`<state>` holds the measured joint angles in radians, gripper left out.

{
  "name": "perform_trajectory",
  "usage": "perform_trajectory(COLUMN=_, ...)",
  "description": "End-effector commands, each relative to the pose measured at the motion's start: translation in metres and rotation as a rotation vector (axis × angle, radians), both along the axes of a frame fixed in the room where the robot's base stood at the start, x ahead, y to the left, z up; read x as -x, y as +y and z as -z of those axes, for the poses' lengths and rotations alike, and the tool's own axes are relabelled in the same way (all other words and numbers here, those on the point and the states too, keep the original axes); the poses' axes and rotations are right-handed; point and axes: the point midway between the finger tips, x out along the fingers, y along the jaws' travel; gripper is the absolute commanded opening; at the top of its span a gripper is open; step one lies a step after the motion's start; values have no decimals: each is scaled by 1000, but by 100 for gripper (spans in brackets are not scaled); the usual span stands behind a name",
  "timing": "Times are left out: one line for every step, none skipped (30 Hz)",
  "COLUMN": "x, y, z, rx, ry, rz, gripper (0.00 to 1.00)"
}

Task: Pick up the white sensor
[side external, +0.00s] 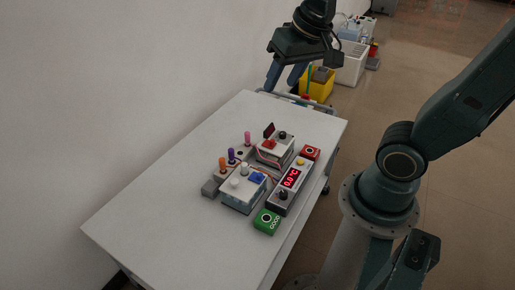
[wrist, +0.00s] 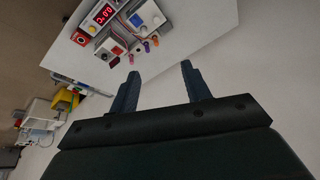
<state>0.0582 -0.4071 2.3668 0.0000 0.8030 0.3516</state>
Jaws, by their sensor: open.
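A white rounded piece (side external: 234,183), which looks like the white sensor, stands on the front left of a white box with a blue part (side external: 257,178). A second pale piece (side external: 245,169) stands just behind it. In the wrist view a small white spot (wrist: 157,20) on the white box may be the same sensor. My gripper (side external: 284,82) is open and empty, high above the far end of the table and well away from the sensor. In the wrist view its two fingers (wrist: 160,70) stand apart with nothing between them.
Orange (side external: 222,164), purple (side external: 231,156) and pink (side external: 247,139) plugs stand beside the boxes. A red display (side external: 291,178), a green button box (side external: 267,221) and a red one (side external: 310,152) are close by. The table's left and front (side external: 150,220) are clear. A wall borders the left.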

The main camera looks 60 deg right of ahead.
Motion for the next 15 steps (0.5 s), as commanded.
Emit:
perform_trajectory(x=-9, y=-3, z=5, rx=-15, ry=17, rz=42, gripper=48)
perform_trajectory(x=-15, y=-4, z=7, rx=-23, ry=24, rz=68, gripper=48)
perform_trajectory(x=-22, y=-6, z=11, rx=-35, ry=33, rz=103, gripper=48)
perform_trajectory(x=-27, y=-8, z=14, rx=-44, ry=41, rz=130, gripper=48)
perform_trajectory(x=-32, y=-9, z=17, rx=-52, ry=48, rz=156, gripper=48)
perform_trajectory(x=-39, y=-11, z=21, rx=-63, ry=58, rz=192, gripper=48)
perform_trajectory(x=-44, y=-13, z=24, rx=-71, ry=62, rz=219, gripper=48)
perform_trajectory(x=-49, y=-15, z=28, rx=-79, ry=69, rz=245, gripper=48)
perform_trajectory(x=-56, y=-17, z=33, rx=-89, ry=79, rz=281, gripper=48)
perform_trajectory(x=-61, y=-19, z=36, rx=-97, ry=86, rz=307, gripper=48)
perform_trajectory(x=-65, y=-21, z=40, rx=-104, ry=93, rz=334, gripper=48)
perform_trajectory(x=-72, y=-23, z=46, rx=-114, ry=102, rz=369, gripper=48)
perform_trajectory(x=-77, y=-25, z=50, rx=-121, ry=108, rz=397, gripper=48)
perform_trajectory(x=-81, y=-27, z=55, rx=-128, ry=114, rz=423, gripper=48)
perform_trajectory(x=-87, y=-29, z=61, rx=-138, ry=123, rz=459, gripper=48)
